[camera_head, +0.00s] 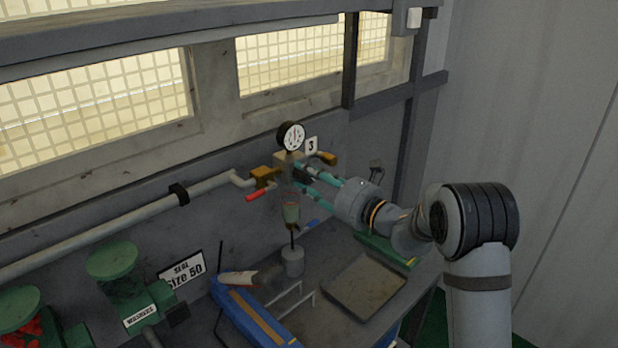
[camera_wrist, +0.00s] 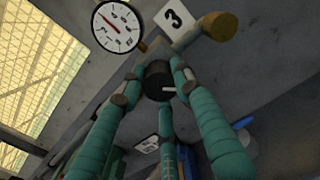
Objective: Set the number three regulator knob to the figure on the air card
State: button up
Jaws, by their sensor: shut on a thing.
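My gripper (camera_head: 298,173), with teal jointed fingers, reaches in from the right to the regulator under a round white gauge (camera_head: 291,136). A white tag with a 3 (camera_head: 311,145) is beside the gauge. In the wrist view my gripper (camera_wrist: 158,88) is shut on the dark regulator knob (camera_wrist: 158,80), with fingers around its sides. A short white mark shows on the knob's face. The gauge (camera_wrist: 118,27) and tag (camera_wrist: 174,17) show above it; the gauge figures are too small to read. No card that I can identify as the air card is readable.

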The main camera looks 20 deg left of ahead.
jog(key=shift+f+b, duration=0.2)
jog(key=shift+b, duration=0.15)
jog(key=shift+r, duration=0.2)
jog(key=o, duration=1.1)
jog(key=shift+o, duration=0.2)
jog(key=v, duration=1.2)
